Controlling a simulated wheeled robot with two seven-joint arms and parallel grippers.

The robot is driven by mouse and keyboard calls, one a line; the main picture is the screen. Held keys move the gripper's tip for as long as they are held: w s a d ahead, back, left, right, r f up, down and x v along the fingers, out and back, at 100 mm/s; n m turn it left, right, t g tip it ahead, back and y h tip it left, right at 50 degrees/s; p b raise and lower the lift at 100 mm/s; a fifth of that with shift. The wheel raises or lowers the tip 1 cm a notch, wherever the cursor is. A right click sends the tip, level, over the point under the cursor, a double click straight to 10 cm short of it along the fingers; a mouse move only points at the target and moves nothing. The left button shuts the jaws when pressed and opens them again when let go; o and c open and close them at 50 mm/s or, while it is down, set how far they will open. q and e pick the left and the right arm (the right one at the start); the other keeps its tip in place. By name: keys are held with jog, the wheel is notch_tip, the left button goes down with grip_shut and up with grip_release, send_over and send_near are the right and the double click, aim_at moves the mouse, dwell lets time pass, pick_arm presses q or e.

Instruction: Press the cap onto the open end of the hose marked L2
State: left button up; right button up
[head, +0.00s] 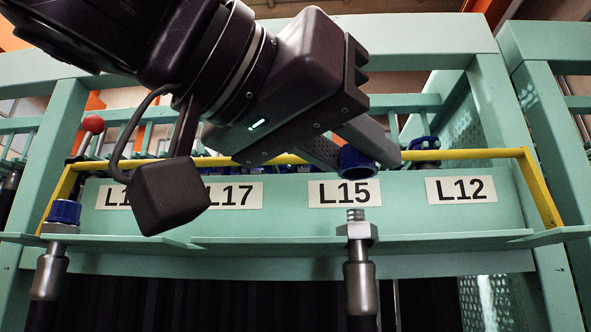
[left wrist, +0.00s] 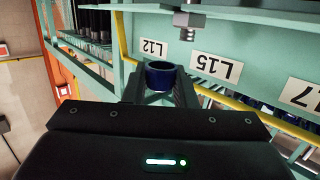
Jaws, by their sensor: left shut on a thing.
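My left gripper (head: 358,156) comes in from the upper left, shut on a blue cap (head: 362,165). The cap also shows between the fingers in the left wrist view (left wrist: 160,74). In the head view the cap is in front of the panel, above and apart from the bare threaded end of a hose (head: 356,240) below the L15 label (head: 344,192). That hose end shows upside down in the left wrist view (left wrist: 188,22). No label reading L2 can be seen; one label (head: 114,196) is partly hidden by my arm. My right gripper is not in view.
A hose at the left (head: 48,270) carries a blue cap (head: 64,212). Other labels read L17 (head: 234,195) and L12 (head: 461,189). A yellow rail (head: 465,154) runs above the labels, and a green ledge (head: 450,241) runs below. The ledge right of the bare hose end is clear.

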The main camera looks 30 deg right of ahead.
aim_at(353, 210)
pick_arm(q)
jog(key=shift+w+d+p, duration=0.3)
jog(key=shift+w+d, duration=0.15)
jog(key=shift+w, duration=0.3)
jog(key=shift+w+d+p, duration=0.25)
jog(key=shift+w+d, duration=0.2)
jog(key=shift+w, duration=0.25)
jog(key=shift+f+b, duration=1.15)
jog(key=shift+f, duration=0.2)
jog(key=shift+f, duration=0.3)
jog(key=o, duration=1)
jog(key=shift+b, duration=0.3)
jog(key=shift+a, duration=0.3)
jog(key=b+v, duration=0.3)
jog(key=v, duration=0.4)
jog(key=shift+a+r, duration=0.1)
jog(key=shift+r, duration=0.05)
